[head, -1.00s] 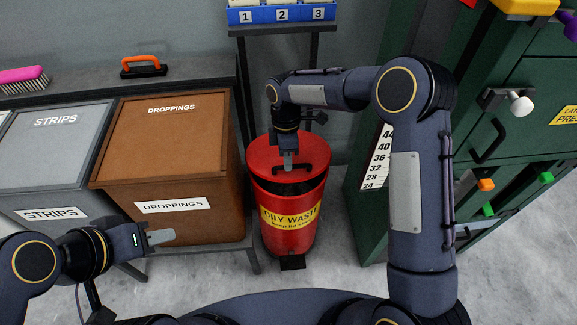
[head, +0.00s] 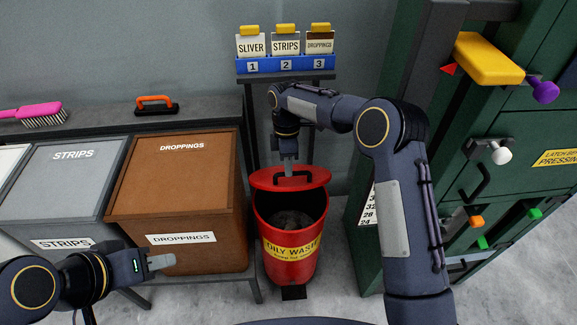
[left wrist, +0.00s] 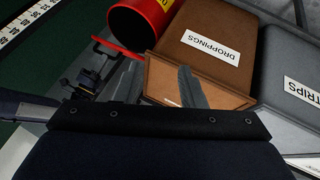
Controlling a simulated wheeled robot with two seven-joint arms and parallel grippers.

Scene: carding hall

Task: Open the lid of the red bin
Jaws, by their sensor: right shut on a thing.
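The red bin (head: 288,264), labelled OILY WASTE, stands on the floor and also shows in the left wrist view (left wrist: 149,17). Its red lid (head: 316,177) is raised and tilted up at the back, and dark contents show through the open mouth. My right gripper (head: 289,170) points down and is shut on the lid's dark handle (head: 309,181); its fingertips partly hide the handle. My left gripper (head: 160,262) is in front of the brown bin, away from the lid. Its fingers are apart and empty in the left wrist view (left wrist: 160,88).
The brown DROPPINGS bin (head: 177,194) and grey STRIPS bin (head: 60,181) stand to the left. A blue card rack (head: 286,65) is behind the red bin. A green cabinet (head: 520,122) with knobs and levers is on the right. A dark pedal (head: 294,293) sits at the bin's foot.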

